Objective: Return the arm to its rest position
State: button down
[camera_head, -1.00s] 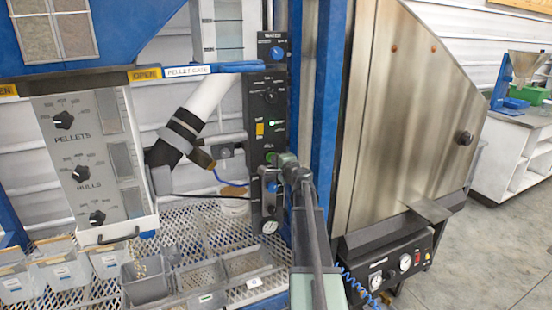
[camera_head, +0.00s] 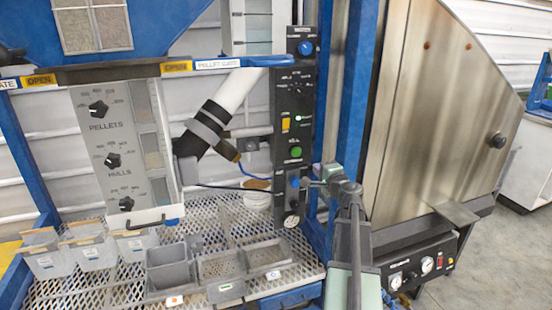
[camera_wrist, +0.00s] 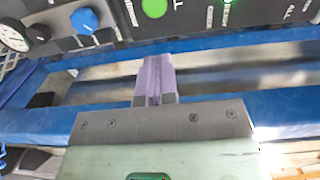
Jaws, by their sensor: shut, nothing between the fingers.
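My gripper (camera_wrist: 155,65) shows in the wrist view with its two purple-grey fingers together and nothing between them. Its dark mount and pale green body fill the lower part of that view. The fingers point toward the dark control panel (camera_wrist: 185,12), which crosses the top with a green button (camera_wrist: 154,7) and a blue knob (camera_wrist: 85,20). A gap shows between fingertips and panel in the picture. In the head view my arm rises from the bottom, right of centre, and its end is beside the lower control panel (camera_head: 293,125). The fingers are hard to make out there.
Blue posts (camera_head: 354,95) and a steel housing (camera_head: 428,110) stand close by on the right. Small bins (camera_head: 170,277) sit on a mesh shelf (camera_head: 115,285) to the left. A pellets and hulls dial panel (camera_head: 110,140) hangs above them. Open floor (camera_head: 515,265) lies at far right.

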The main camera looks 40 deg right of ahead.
jog(key=s+a+f+n+g+y+p, duration=0.2)
jog(key=a+f+n+g+y, duration=0.3)
jog(key=a, duration=0.5)
jog(key=s+a+f+n+g+y+p, duration=0.1)
jog(key=a+f+n+g+y, duration=0.25)
jog(key=a+n, duration=0.55)
jog(key=s+a+n+g+h+p, duration=0.2)
jog(key=s+a+n+g+p, duration=0.1)
jog(key=a, duration=1)
jog(key=s+a+n+g+h+p, duration=0.2)
jog(key=s+a+g, duration=0.3)
jog(key=a, duration=0.8)
jog(key=shift+s+r+n+g+p, duration=0.4)
jog(key=shift+n+p, duration=0.2)
jog(key=shift+n, duration=0.3)
jog(key=shift+w, duration=0.1)
